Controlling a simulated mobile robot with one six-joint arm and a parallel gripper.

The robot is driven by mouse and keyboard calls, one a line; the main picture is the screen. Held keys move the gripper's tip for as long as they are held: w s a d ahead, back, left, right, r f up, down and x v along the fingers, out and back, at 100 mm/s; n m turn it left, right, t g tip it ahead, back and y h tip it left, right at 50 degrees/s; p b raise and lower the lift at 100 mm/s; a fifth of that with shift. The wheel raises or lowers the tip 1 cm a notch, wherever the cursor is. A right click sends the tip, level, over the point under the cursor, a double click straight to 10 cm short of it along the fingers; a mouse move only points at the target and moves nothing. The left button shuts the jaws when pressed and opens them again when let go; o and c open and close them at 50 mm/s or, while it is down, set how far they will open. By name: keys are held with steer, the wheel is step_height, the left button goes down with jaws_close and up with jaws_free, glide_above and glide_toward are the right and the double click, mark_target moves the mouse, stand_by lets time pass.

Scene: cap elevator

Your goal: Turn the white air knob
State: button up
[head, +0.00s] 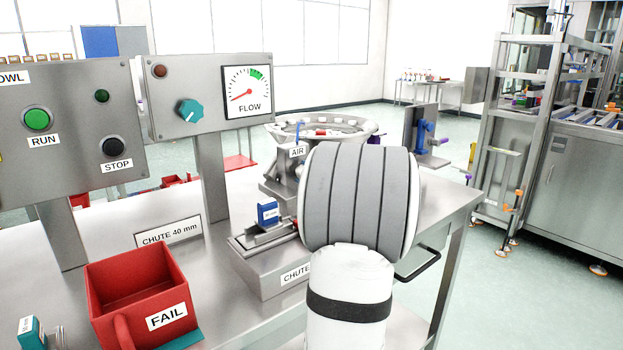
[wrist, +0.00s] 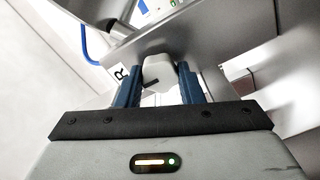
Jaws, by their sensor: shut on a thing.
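The white air knob (wrist: 157,72) shows in the wrist view between the two blue fingers of my gripper (wrist: 158,88). It has a dark pointer mark on its lower left. My gripper is shut on it, with a finger on each side. Part of a label ending in R (wrist: 119,73) is beside the left finger. In the head view the AIR label (head: 297,152) shows, but my arm hides the knob and my gripper. The FLOW gauge (head: 247,91) has its red needle pointing to the lower left, away from the green band at the upper right.
A control panel with a green RUN button (head: 37,119) and black STOP button (head: 114,147) stands at left. A teal knob (head: 190,110) is beside the gauge. A red FAIL bin (head: 140,285) and a grey chute block (head: 268,270) are on the bench. A bowl feeder (head: 322,128) stands behind.

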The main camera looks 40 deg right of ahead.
stand_by(0.3)
steer(key=o, duration=1)
steer(key=s+a, duration=0.1)
steer(key=s, duration=0.6)
steer(key=shift+s, duration=0.35)
